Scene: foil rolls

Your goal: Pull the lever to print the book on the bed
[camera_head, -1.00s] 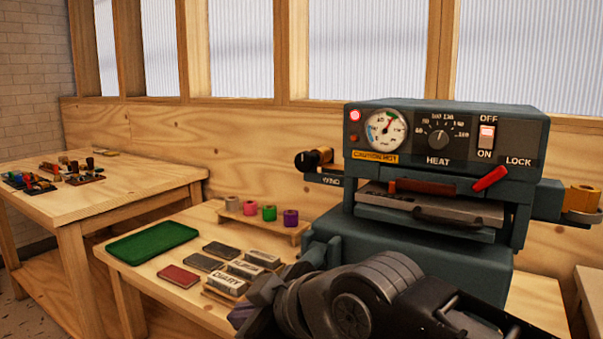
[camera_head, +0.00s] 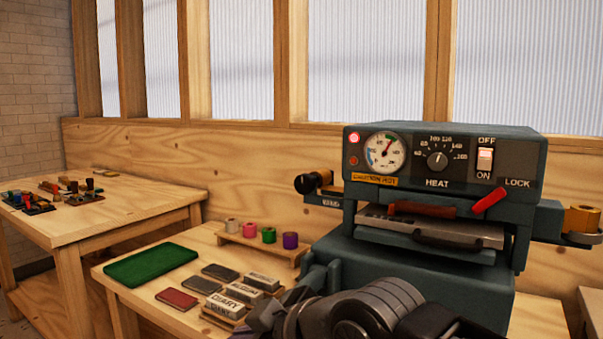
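The teal press (camera_head: 430,262) stands on the table at the right. A red lever (camera_head: 489,200) sticks out on its front by the LOCK label, tilted up to the right. In the press opening is a grey metal bed (camera_head: 390,223), with a reddish-brown piece (camera_head: 422,209) above it; I cannot tell whether that is the book. My dark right arm crosses the bottom of the view, in front of the press's lower part. Its gripper (camera_head: 272,315) lies low at the left end of the arm, below the lever and away from it; its fingers are unclear. My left gripper is not in view.
A green tray (camera_head: 150,264), dark and red plates, and type blocks (camera_head: 240,293) lie left of the press. A rack (camera_head: 262,243) of coloured rolls stands behind them. A roll holder (camera_head: 583,222) juts out at the right. Another table (camera_head: 110,213) is far left.

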